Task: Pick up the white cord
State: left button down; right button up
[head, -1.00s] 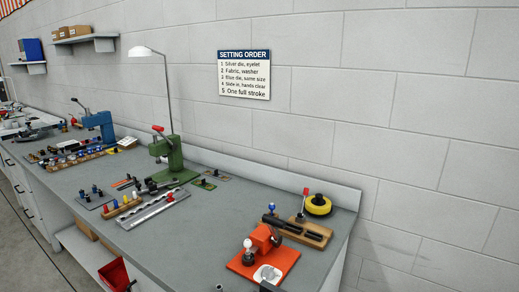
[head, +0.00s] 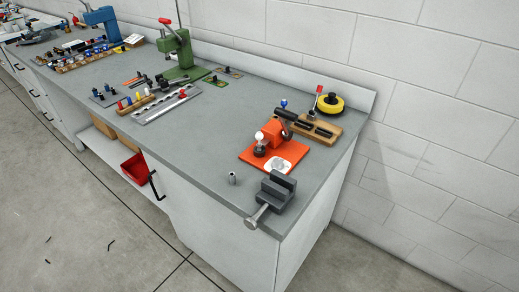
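I cannot make out a white cord in the head view. A white patch (head: 277,164) lies on the orange plate (head: 257,160) near the right end of the bench, but it is too small to tell what it is. Neither of my grippers shows in the head view.
The grey bench (head: 205,142) runs along the wall. A dark vise (head: 274,192) sits at its front corner. A green press (head: 178,55), a blue press (head: 103,25) and a yellow roll (head: 330,103) stand farther back. The floor in front is mostly clear.

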aim_at(258, 135)
jog(key=i+j+z, duration=0.1)
jog(key=j+z, duration=0.6)
jog(key=j, duration=0.2)
jog(key=j+z, duration=0.35)
jog(key=k+j, duration=0.05)
jog(key=j, duration=0.05)
